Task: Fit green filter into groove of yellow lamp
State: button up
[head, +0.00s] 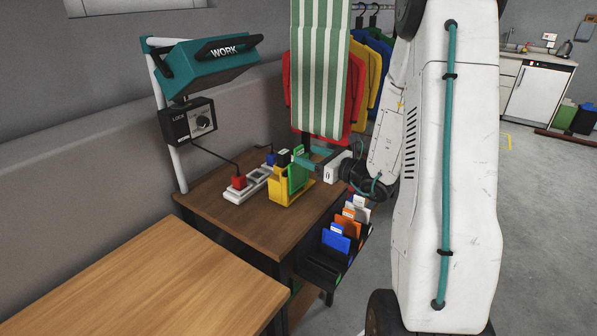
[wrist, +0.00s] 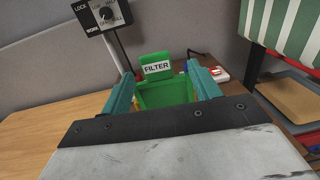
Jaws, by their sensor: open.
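The yellow lamp (head: 277,193) stands on the small brown table, beside a white power strip. The green filter (head: 298,168) stands upright at the lamp's right side; how deep it sits in the groove cannot be told. In the wrist view the filter (wrist: 165,93) shows with its tab labelled FILTER, and only slivers of yellow show behind it. My gripper (head: 307,163) is at the filter's right side. In the wrist view its teal fingers (wrist: 160,76) are open, one on each side of the filter. My gripper and the filter hide much of the lamp.
A power strip (head: 247,184) with a red plug is left of the lamp. A black rack (head: 322,264) of coloured cards hangs at the table's front. A WORK lamp (head: 207,68) and LOCK dial box (head: 188,121) are on a pole. A striped cloth (head: 320,65) hangs above.

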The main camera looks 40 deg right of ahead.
aim_at(300, 152)
jog(key=x, duration=0.6)
jog(key=shift+a, duration=0.3)
grip_shut()
jog(key=shift+s+r, duration=0.1)
